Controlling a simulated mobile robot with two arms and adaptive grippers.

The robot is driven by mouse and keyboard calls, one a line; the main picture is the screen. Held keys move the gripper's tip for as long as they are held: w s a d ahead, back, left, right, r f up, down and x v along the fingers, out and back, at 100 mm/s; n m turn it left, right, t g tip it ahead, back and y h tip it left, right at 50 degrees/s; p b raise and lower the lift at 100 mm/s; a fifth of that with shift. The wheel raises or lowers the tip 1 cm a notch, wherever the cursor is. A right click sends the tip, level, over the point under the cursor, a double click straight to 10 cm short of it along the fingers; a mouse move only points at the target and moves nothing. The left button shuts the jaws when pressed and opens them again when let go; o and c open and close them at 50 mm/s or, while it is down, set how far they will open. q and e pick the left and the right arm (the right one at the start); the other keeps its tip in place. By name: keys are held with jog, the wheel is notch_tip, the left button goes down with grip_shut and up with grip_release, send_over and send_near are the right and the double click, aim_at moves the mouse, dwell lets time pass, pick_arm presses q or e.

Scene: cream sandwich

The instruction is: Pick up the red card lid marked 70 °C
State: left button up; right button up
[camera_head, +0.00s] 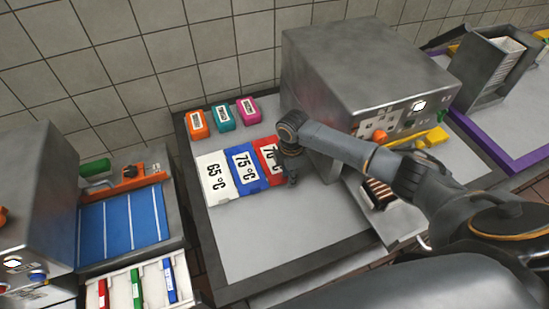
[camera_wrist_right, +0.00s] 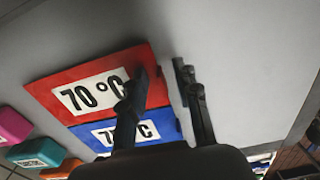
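The red card lid marked 70 °C (camera_head: 262,147) lies at the right end of a row of three cards on the grey tray, partly hidden by my right arm. In the right wrist view the red lid (camera_wrist_right: 95,68) lies partly over the blue 75 °C card (camera_wrist_right: 168,125). My right gripper (camera_head: 291,180) is low at the lid's right edge. In the wrist view its fingers (camera_wrist_right: 162,78) are apart, one over the lid's edge and the other beyond it above the tray. I cannot tell whether they touch. My left gripper is not in view.
The white 65 °C card (camera_head: 213,196) lies left of the blue card. Orange, teal and pink blocks (camera_head: 222,118) stand behind. A metal machine (camera_head: 345,65) rises close on the right. The tray's front (camera_head: 265,245) is clear.

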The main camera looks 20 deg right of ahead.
grip_shut()
jog(key=shift+r, duration=0.15)
